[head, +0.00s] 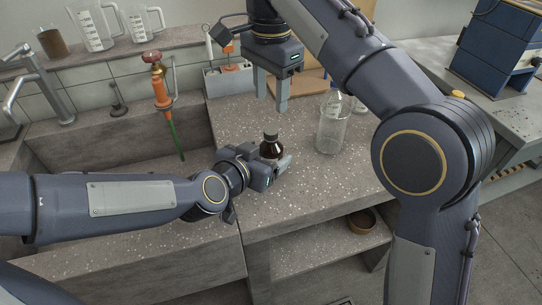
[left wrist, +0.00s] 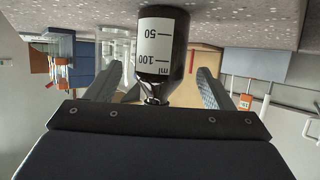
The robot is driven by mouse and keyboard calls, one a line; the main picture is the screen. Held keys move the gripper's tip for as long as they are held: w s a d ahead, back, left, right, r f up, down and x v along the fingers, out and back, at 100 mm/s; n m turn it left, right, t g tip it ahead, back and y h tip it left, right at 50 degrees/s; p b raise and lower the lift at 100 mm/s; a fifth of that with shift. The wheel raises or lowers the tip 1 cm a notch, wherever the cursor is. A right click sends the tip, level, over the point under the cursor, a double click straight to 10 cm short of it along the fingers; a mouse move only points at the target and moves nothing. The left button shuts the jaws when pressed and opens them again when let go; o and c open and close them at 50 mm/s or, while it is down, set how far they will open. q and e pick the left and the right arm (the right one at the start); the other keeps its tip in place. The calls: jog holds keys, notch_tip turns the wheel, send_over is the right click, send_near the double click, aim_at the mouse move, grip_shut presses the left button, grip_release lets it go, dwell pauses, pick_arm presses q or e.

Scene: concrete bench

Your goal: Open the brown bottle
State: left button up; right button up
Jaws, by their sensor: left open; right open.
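The brown bottle (head: 270,149) stands upright on the bench and has a dark cap (head: 270,134). My left gripper (head: 279,160) is low beside the bottle with its jaws open. In the left wrist view the bottle (left wrist: 163,45), with a white scale label, shows upside down between the two spread fingers (left wrist: 160,85), with gaps on both sides. The gripper body hides part of its top end there. My right gripper (head: 271,92) is open and empty, fingers pointing down, above the bench behind the bottle and higher than its cap.
A clear glass beaker (head: 331,130) stands right of the bottle. A sink (head: 110,145) with a tap (head: 38,85) lies to the left. A brown bowl (head: 362,221) sits on the lower shelf.

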aim_at(271, 130)
pick_arm(q)
jog(key=shift+x, duration=1.45)
jog(key=shift+c, duration=0.2)
grip_shut()
pick_arm(e)
jog(key=m, duration=0.5)
jog(key=shift+m, duration=1.6)
jog(key=shift+f+m, duration=0.15)
jog(key=shift+m, duration=0.15)
jog(key=shift+f, duration=3.85)
